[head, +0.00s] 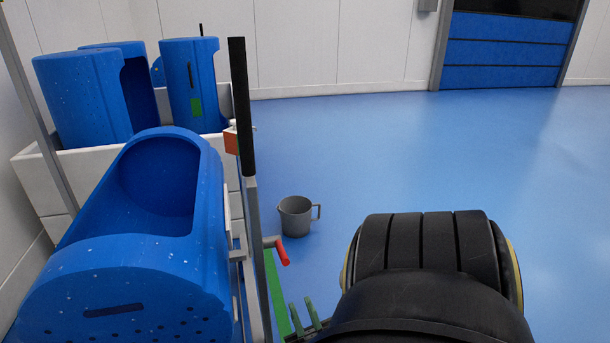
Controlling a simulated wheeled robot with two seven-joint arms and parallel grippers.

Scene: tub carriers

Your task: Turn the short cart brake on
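A cart stands at the left, with a grey metal frame (257,240) and an upright black handle (241,110). A large blue tub (130,270) lies tilted on it, its opening facing up. A lever with a red grip (282,253) sticks out from the cart's right side; I take it for the brake lever. My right gripper (306,318) has green fingers with a gap between them. It is empty, below and slightly right of the red grip, and not touching it. My black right forearm hides what lies under it. My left gripper is out of view.
More blue tubs (85,100) stand by a white low wall (45,185) at the back left. A grey jug (295,216) stands on the floor beyond the lever. A green strip (277,295) runs beside the cart. Open blue floor lies to the right, up to a blue door (505,50).

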